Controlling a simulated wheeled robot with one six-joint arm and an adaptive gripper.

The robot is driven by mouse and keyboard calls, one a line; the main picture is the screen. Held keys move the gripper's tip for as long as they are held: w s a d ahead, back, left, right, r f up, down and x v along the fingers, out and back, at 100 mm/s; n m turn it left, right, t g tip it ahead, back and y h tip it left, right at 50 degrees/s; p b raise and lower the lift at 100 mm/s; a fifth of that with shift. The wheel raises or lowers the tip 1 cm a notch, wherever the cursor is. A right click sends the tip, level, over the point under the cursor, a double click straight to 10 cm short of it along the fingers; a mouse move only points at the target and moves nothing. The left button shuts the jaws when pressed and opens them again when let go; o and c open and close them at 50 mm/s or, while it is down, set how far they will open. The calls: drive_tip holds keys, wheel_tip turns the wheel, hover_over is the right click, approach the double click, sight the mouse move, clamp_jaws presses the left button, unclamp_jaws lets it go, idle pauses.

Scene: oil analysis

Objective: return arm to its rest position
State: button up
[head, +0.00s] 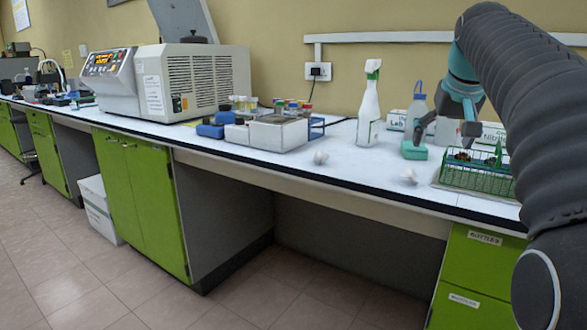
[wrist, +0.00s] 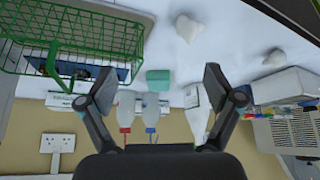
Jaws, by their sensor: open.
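My gripper (head: 444,138) is at the right of the head view, over the back of the white bench (head: 345,163). My grey-sleeved arm reaches down to it from the right edge. In the wrist view my gripper (wrist: 157,82) has its two dark fingers spread wide, with nothing between them. That view is upside down. A small teal block (wrist: 158,75) shows beyond the fingers; in the head view the teal block (head: 414,151) rests on the bench just left of and below my gripper. I cannot tell the exact gap between them.
A green wire rack (head: 475,175) stands close to my gripper on the right. A white spray bottle (head: 368,112) and a blue-capped bottle (head: 417,105) stand near it. Crumpled white pieces (head: 409,177) lie in front. A large instrument (head: 195,80) stands further left.

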drive_tip(key=s+a+f, duration=0.4)
drive_tip(key=s+f, duration=0.5)
drive_tip(key=s+a+f+n, duration=0.1)
drive_tip(key=s+a+f, duration=0.4)
drive_tip(key=s+f, duration=0.4)
drive_tip(key=s+a+f+n+y, duration=0.1)
drive_tip(key=s+a+f, duration=0.3)
drive_tip(key=s+f, duration=0.5)
drive_tip(key=shift+a, duration=0.35)
